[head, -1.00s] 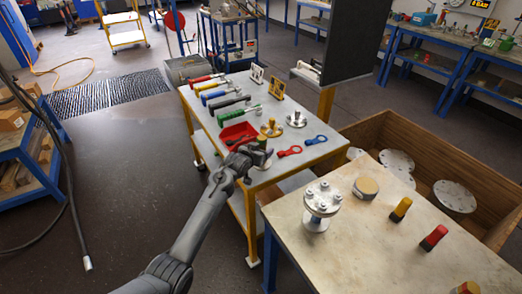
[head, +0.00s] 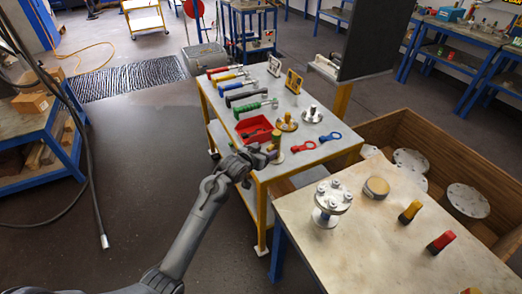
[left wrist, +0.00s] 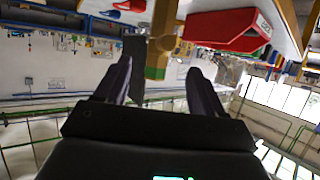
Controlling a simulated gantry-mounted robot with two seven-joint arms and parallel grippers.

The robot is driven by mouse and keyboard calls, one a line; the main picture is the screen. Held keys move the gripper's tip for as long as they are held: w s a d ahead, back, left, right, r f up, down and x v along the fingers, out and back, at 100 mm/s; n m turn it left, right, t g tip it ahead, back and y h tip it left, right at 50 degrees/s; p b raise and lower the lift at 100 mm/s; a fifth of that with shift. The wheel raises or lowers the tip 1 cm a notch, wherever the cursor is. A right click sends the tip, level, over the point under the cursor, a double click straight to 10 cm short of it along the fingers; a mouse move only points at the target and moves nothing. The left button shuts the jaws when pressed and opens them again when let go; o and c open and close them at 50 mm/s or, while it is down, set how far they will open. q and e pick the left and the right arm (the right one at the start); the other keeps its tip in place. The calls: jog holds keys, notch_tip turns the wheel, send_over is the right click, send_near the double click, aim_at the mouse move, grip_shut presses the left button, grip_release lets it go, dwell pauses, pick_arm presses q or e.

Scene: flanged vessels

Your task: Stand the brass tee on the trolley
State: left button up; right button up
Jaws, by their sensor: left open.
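The brass tee (head: 277,142) stands upright at the near edge of the trolley (head: 338,147), close to the red and blue ring-ended tools. In the left wrist view the brass tee (left wrist: 160,40) shows upside down, with the trolley's underside-up top along the upper edge. My left gripper (head: 268,156) is open just left of the tee. In the left wrist view its two fingers (left wrist: 160,72) are apart, with the tee's free end between and just beyond the tips; no finger visibly touches it. The tee's lower part is partly hidden by the gripper in the head view. My right gripper is not seen.
A red bin (head: 253,131), a brass flanged piece (head: 287,122) and a silver flanged piece (head: 312,114) stand near the tee. Hammers lie farther back. A workbench (head: 370,245) with a flanged vessel (head: 331,200) and a wooden crate (head: 478,160) are at right.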

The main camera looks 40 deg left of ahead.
pick_arm(q)
jog(key=s+d+f+m+g+h, duration=0.1)
jog(key=s+d+f+g, duration=0.2)
jog(key=s+d+f, duration=0.35)
jog(key=s+d+f+m+g, duration=0.25)
jog(key=s+d, duration=0.45)
jog(key=s, duration=0.5)
jog(key=s+d+g, duration=0.1)
jog(key=s+d, duration=0.2)
jog(key=s, duration=0.3)
jog(key=s+d+f+g+h, duration=0.1)
jog(key=s+d, duration=0.2)
jog(key=s, duration=0.3)
jog(key=s+d+g+h, duration=0.1)
jog(key=s+d+g, duration=0.1)
jog(key=s, duration=0.5)
jog(key=shift+d+f+m, duration=0.2)
jog(key=shift+d+m, duration=0.15)
jog(key=shift+d, duration=0.45)
jog(key=shift+r, duration=0.1)
notch_tip(320, 180, up, 38)
jog(key=p, duration=3.8)
jog(key=shift+f, duration=0.25)
